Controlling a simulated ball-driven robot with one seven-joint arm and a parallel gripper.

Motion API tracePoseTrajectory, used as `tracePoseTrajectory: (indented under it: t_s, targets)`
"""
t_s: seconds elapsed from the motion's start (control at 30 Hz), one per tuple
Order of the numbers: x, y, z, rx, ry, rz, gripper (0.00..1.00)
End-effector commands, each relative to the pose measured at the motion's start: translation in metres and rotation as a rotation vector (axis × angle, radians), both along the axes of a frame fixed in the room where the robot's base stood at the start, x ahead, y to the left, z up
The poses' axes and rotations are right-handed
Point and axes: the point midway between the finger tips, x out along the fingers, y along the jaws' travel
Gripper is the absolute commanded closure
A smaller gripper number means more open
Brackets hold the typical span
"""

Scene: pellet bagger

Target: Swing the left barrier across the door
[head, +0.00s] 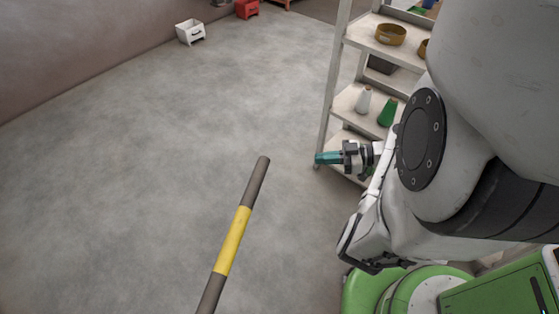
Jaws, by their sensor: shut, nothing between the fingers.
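A barrier bar (232,242), dark grey with a yellow band, juts up from the bottom edge of the head view. Its free end points away over the open floor, and its other end is cut off below the picture. My gripper (322,158), with teal fingers, is to the right of the bar's end, apart from it and in front of the shelf. Its fingers are shut with nothing held. The door cannot be made out in this view.
A shelf unit (337,75) stands at the right with a brown bowl (391,34), a white bottle (363,102) and a green bottle (387,112). A white bin (190,32) and a red bin (247,8) sit far back. The grey floor between is clear.

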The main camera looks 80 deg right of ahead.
Motion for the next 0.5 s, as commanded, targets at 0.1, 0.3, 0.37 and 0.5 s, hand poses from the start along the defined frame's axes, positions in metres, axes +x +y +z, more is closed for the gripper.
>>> tracePoseTrajectory:
  t_s: [0.1,0.3,0.37,0.5]
  targets:
    - [0.010,0.001,0.000,-0.003,-0.004,0.002,1.00]
    - [0.045,0.005,-0.006,-0.001,-0.003,0.003,1.00]
    - [0.056,0.006,-0.008,0.000,-0.003,0.002,1.00]
    - [0.083,0.009,-0.014,0.000,-0.002,0.003,1.00]
